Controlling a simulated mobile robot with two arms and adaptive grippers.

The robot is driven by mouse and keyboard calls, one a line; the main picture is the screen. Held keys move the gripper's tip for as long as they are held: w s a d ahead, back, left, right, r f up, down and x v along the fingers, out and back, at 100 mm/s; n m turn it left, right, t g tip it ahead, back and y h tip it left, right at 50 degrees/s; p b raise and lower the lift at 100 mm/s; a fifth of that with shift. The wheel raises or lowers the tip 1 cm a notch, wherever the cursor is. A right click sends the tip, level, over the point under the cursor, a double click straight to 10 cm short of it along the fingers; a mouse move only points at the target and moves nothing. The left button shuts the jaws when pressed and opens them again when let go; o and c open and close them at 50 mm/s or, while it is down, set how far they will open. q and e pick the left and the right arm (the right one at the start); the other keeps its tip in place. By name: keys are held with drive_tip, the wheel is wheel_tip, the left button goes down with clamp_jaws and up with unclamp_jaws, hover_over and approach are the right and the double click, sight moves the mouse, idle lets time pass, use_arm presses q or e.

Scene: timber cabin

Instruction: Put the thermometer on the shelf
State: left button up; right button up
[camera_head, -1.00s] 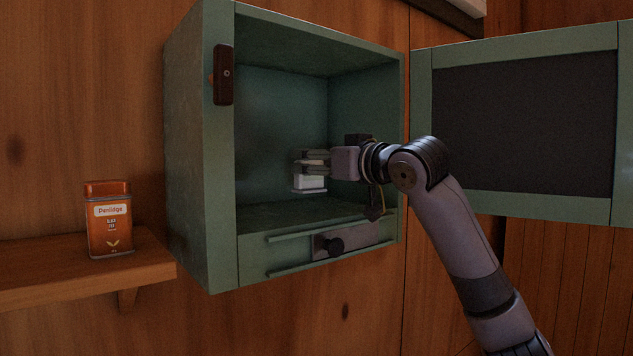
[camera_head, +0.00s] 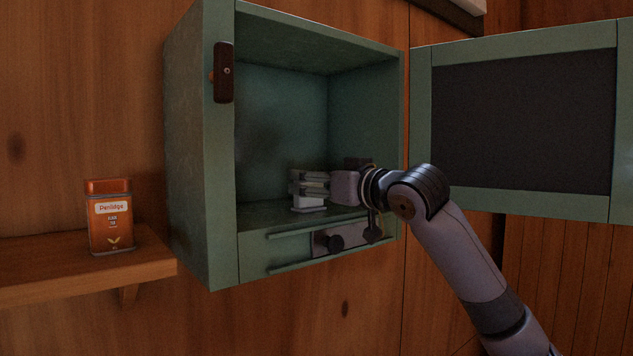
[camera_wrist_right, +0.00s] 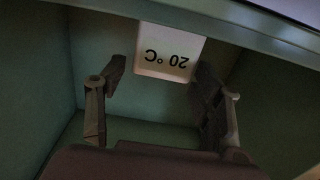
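The thermometer (camera_head: 309,203) is a small white block low inside the green cabinet, at its floor. Its white face (camera_wrist_right: 165,55) reads "20 °C" upside down in the right wrist view. My right gripper (camera_head: 314,184) reaches into the cabinet from the right and covers part of the thermometer. In the wrist view its two fingers (camera_wrist_right: 160,80) are spread on either side of the thermometer, with a visible gap at the left finger. Contact at the right finger is hard to tell. My left gripper is not in view.
A wooden ledge (camera_head: 60,280) at the left holds an orange tin (camera_head: 110,218). The cabinet's upper space is clear.

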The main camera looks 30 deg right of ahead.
drive_tip(key=shift+o, duration=0.6)
drive_tip(key=shift+r, duration=0.25)
drive_tip(key=shift+s+f, duration=0.15)
drive_tip(key=shift+s, duration=0.15)
drive_tip(key=s+d+b, duration=0.1)
drive_tip(key=s+b, duration=0.4)
drive_tip(key=s, duration=0.6)
drive_tip(key=shift+s, duration=0.2)
